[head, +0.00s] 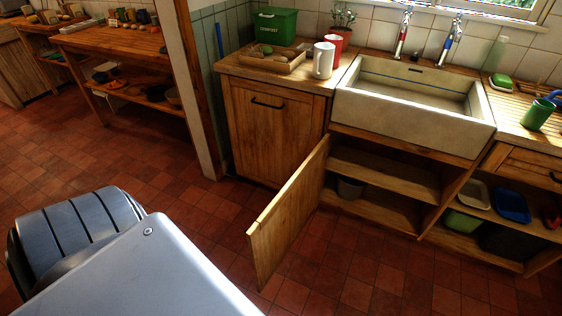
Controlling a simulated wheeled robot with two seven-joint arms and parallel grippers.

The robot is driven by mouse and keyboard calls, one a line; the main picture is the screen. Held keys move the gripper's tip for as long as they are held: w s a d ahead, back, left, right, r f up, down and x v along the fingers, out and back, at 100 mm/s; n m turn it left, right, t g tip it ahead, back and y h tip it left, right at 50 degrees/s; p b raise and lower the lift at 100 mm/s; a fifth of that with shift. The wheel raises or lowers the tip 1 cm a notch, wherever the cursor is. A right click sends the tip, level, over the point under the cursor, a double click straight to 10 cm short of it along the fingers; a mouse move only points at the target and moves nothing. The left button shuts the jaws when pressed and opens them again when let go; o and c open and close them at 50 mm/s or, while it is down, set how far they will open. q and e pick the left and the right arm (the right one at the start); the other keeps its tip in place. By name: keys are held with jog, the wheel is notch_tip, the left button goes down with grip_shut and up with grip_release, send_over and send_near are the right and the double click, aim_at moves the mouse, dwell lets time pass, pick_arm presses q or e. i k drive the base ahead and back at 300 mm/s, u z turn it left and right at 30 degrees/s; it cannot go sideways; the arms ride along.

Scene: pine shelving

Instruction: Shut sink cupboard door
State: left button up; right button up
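The sink cupboard door (290,216) is a pine panel standing wide open, swung out into the room from the left side of the cupboard opening. The open cupboard (384,171) under the white sink (417,122) shows wooden shelves. A grey pot (350,189) stands inside on the lower shelf. Neither of my grippers shows in the head view. A grey part of my own body fills the lower left, apart from the door in the picture.
A closed pine cupboard (272,128) stands left of the opening. Open shelving at right holds a blue tray (512,206) and a green tub (462,221). Red tiled floor (390,275) is clear in front of the sink. A wooden bench (115,40) is at the far left.

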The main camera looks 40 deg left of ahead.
aim_at(272, 237)
jog(key=u, duration=3.1)
jog(key=i, duration=1.7)
jog(key=z, duration=1.2)
jog(key=i, duration=0.4)
jog(key=z, duration=2.4)
